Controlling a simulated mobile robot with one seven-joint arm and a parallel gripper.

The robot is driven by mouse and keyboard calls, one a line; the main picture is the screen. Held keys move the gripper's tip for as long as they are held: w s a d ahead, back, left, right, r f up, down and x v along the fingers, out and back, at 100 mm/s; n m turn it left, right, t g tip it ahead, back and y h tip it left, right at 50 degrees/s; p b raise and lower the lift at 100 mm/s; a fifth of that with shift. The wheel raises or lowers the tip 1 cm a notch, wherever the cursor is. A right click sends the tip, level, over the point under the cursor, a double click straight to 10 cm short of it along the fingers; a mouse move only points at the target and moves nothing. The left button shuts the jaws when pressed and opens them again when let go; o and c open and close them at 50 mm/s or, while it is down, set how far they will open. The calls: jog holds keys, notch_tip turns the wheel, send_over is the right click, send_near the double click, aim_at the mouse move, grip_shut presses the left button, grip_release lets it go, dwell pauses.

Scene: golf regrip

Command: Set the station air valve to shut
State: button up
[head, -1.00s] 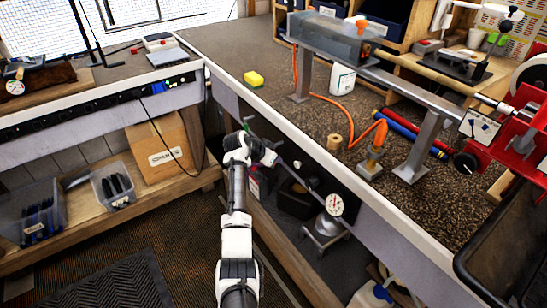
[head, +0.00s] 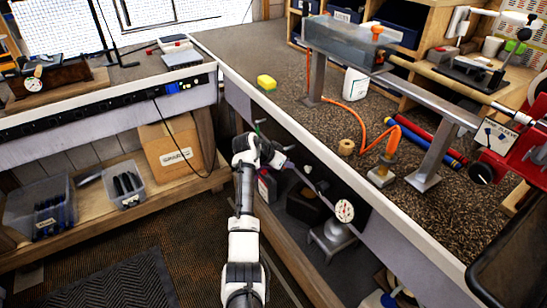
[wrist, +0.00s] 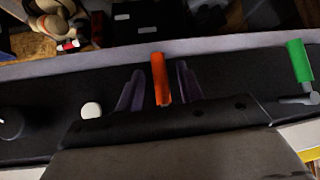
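In the wrist view an orange lever handle (wrist: 160,78) stands out from a dark panel, between the two fingers of my gripper (wrist: 159,90). The fingers are open, with a gap showing on each side of the lever. I cannot tell which valve the orange lever belongs to. A green handle (wrist: 299,62) is on the right of the same panel; it also shows in the head view (head: 258,129). In the head view my gripper (head: 284,162) is at the bench front, and the orange lever is hidden there.
A white knob (wrist: 91,110) and a black knob (wrist: 10,122) are on the panel to the left. A round-faced gauge (head: 344,211) is at the bench front, right of my gripper.

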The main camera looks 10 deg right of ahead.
jog(key=b+v, duration=0.2)
jog(key=v, duration=1)
jog(key=shift+a+r+b, duration=0.25)
jog(key=shift+r+b, duration=0.05)
jog(key=shift+s, duration=0.15)
